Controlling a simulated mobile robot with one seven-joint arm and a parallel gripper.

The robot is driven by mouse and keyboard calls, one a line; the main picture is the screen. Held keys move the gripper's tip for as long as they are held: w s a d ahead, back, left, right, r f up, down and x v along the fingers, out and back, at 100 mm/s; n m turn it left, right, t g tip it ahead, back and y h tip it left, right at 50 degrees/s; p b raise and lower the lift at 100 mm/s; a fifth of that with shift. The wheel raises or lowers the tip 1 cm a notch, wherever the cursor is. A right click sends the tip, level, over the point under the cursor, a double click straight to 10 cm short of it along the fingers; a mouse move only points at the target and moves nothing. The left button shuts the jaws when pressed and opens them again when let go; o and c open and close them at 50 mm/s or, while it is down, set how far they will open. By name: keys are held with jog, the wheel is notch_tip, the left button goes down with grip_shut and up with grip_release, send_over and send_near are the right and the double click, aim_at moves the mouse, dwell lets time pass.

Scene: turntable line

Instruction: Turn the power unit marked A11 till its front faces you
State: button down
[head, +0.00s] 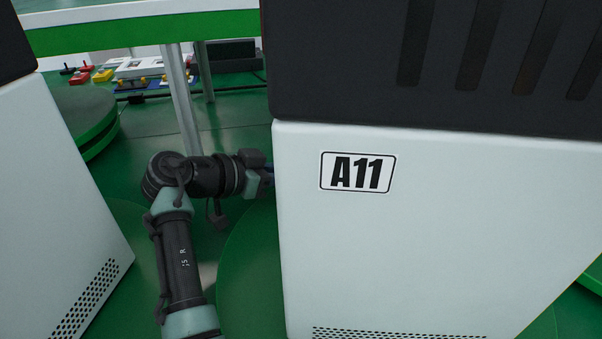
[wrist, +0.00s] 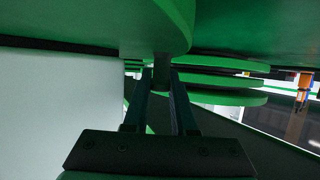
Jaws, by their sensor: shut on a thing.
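The power unit marked A11 (head: 430,240) fills the right of the head view, white below with a black slotted top. The face toward me bears the A11 label (head: 357,172) and a band of small holes at its bottom edge. It stands on a green round turntable (head: 240,270). My gripper (head: 267,178) is at the unit's left side, its tips hidden behind the unit. In the wrist view my gripper (wrist: 163,82) is shut on a short dark post (wrist: 162,66) that joins a green disc (wrist: 157,25). A white wall (wrist: 60,110) stands at the left there.
Another white and black unit (head: 50,200) stands at the left, with my arm between the two. Behind are a green disc (head: 88,118), a metal table leg (head: 182,100) and a green-edged table (head: 140,30). Small coloured parts (head: 103,75) lie at the back left.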

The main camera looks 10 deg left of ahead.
dwell(0.3)
jog(key=c, duration=1)
grip_release()
notch_tip(320, 180, up, 10)
jog(key=shift+f+p, duration=0.1)
jog(key=shift+p, duration=1.1)
